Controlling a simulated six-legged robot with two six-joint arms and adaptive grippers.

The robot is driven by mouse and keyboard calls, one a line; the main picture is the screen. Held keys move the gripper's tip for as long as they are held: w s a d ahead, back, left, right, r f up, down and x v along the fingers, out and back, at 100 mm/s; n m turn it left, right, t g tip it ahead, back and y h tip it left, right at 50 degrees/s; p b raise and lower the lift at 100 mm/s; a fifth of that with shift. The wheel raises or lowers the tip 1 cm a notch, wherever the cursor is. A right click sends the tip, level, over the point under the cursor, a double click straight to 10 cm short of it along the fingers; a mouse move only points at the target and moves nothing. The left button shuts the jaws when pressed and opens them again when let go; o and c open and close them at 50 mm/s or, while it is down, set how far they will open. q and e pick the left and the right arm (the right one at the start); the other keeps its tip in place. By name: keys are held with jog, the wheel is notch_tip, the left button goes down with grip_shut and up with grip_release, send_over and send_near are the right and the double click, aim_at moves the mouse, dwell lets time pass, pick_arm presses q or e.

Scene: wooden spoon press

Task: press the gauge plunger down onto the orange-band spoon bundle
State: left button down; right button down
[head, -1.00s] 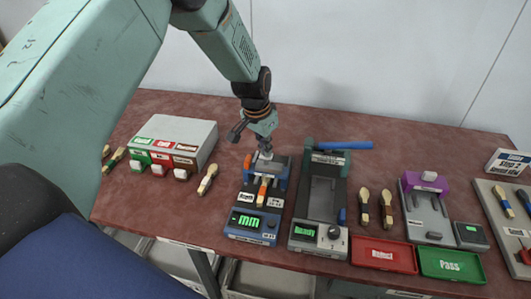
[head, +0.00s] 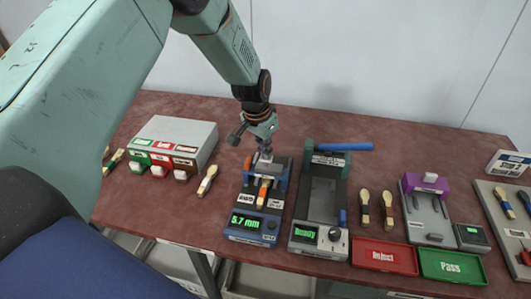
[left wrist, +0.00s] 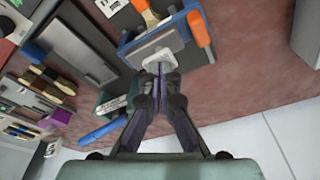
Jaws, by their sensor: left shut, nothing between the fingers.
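The blue gauge (head: 250,226) stands on the table in the middle, its green display lit with a reading in mm. The orange-band spoon bundle (head: 262,196) lies on it under the crosspiece. The grey plunger (head: 266,167) is at the gauge's back, and its pale top (left wrist: 163,60) shows in the left wrist view. My left gripper (head: 265,155) is shut and points down, its fingertips at the plunger's top and seemingly touching it. In the left wrist view the closed fingertips (left wrist: 160,73) hide part of that top. My right gripper is out of view.
A press with a blue handle (head: 342,147) stands just right of the gauge. A grey box with labelled slots (head: 182,132) and a loose spoon (head: 207,180) are to the left. Reject (head: 383,258) and Pass (head: 452,265) trays lie front right. The back of the table is clear.

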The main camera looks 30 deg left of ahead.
pick_arm(q)
jog(key=shift+r+p, duration=2.75)
jog(key=shift+r, duration=0.7)
jog(key=shift+f, duration=0.1)
jog(key=shift+s+f, duration=0.15)
jog(key=shift+f, duration=0.1)
jog(key=shift+n+g, duration=0.6)
jog(key=shift+n, duration=0.2)
jog(key=s+d+f, duration=0.1)
jog(key=s+f, duration=0.3)
jog(key=s, duration=0.2)
jog(key=s+d+f, duration=0.1)
jog(key=s+f, duration=0.4)
jog(key=s, duration=0.1)
jog(key=s+d+f, duration=0.1)
jog(key=s+f, duration=0.3)
jog(key=s, duration=0.2)
jog(key=shift+d+f, duration=0.15)
jog(key=shift+d, duration=0.25)
jog(key=s+d+n+g, duration=0.1)
jog(key=s+d+n, duration=0.1)
jog(key=s, duration=1.9)
notch_tip(320, 180, down, 20)
jog(key=b, duration=1.9)
jog(key=shift+s+a+r+y, duration=0.15)
jog(key=shift+s+r+y, duration=0.1)
jog(key=shift+y, duration=0.05)
